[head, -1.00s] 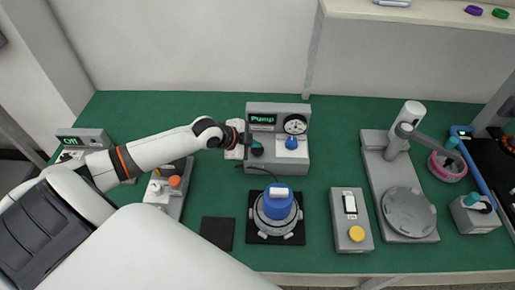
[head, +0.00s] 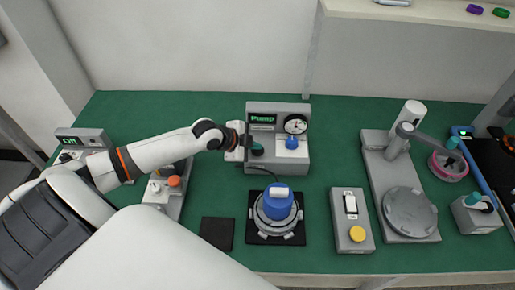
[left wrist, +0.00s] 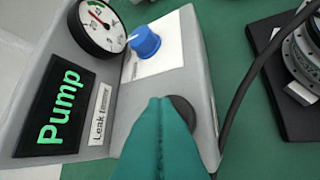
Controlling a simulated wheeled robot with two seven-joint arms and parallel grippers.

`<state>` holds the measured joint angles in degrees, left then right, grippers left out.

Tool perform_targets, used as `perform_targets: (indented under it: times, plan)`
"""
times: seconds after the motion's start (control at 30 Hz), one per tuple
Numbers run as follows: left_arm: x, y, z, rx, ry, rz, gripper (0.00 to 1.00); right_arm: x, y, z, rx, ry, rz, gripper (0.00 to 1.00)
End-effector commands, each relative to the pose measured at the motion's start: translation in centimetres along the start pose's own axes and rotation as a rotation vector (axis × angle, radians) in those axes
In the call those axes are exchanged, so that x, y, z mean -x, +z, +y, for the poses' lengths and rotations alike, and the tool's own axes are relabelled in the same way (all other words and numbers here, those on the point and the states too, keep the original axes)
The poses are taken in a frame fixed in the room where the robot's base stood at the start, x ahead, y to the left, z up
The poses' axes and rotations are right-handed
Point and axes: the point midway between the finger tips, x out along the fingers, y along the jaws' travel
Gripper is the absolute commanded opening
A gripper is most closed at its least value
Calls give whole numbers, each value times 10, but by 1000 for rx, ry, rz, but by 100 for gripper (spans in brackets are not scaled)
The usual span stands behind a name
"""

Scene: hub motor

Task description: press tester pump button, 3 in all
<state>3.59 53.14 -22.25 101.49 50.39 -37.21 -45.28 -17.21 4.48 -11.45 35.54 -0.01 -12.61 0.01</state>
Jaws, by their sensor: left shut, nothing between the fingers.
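The grey pump tester (head: 278,110) stands at the back middle of the green table. Its green display reads "Pump", and it has a round gauge (head: 295,125) and a blue knob (head: 291,143). In the left wrist view, a dark round button (left wrist: 184,108) sits on the tester's lower face, partly hidden by my fingers. My left gripper (head: 257,150) is shut and empty, with its teal fingertips (left wrist: 163,102) over the button. I cannot tell whether they touch it. The knob (left wrist: 144,42) is beside the fingertips. My right gripper is out of view.
A blue-topped motor (head: 278,203) sits on a black mat in front of the tester. A grey switch box (head: 352,215) with a yellow button and a grey press stand (head: 410,212) are to the right. An orange-button box (head: 165,190) lies under my left arm.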

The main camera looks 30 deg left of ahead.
Motion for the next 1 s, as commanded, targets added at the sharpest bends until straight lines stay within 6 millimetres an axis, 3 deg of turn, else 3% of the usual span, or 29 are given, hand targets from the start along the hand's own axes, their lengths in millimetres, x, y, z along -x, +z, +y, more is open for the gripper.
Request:
perform_targets:
  times: [1.0]
  plan:
    - [-8, -6, -7, 1, -3, 2, 0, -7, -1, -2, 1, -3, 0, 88]
